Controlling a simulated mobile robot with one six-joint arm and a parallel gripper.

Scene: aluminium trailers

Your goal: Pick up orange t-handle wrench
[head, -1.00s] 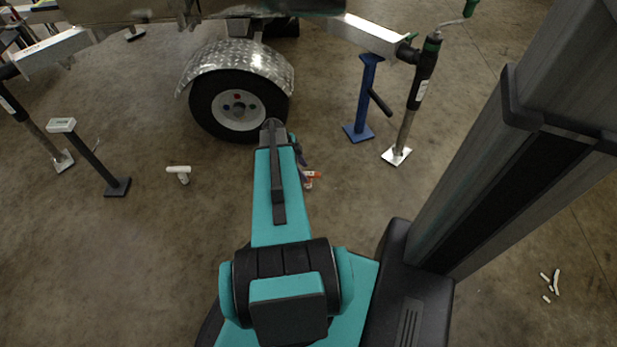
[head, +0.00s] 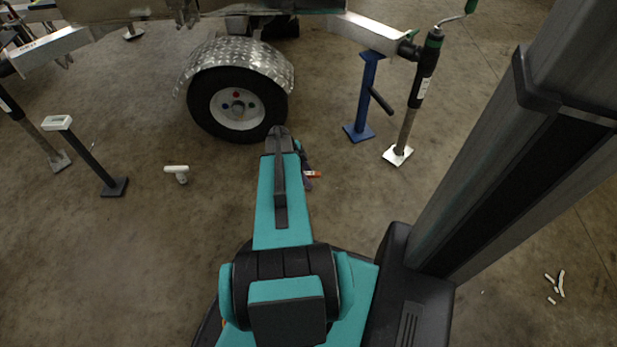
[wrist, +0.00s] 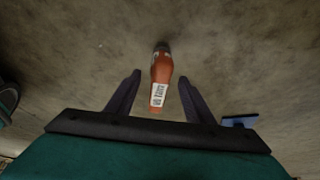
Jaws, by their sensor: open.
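The orange t-handle wrench (wrist: 162,70) lies on the concrete floor in the wrist view, with a white printed label on its near part. Its far end is dark. My gripper (wrist: 160,78) is open, with one dark finger on each side of the wrench and visible gaps between. I cannot tell how high the fingers are above the floor. In the head view only a small orange part of the wrench (head: 314,174) shows beside my arm. My gripper (head: 308,177) is mostly hidden behind the arm there.
A trailer wheel (head: 238,106) under a metal fender stands just beyond my arm. A blue stand (head: 366,100) and a jack leg (head: 410,120) stand to the right. A white T-shaped piece (head: 178,172) lies on the floor to the left. Small white pieces (head: 556,285) lie far right.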

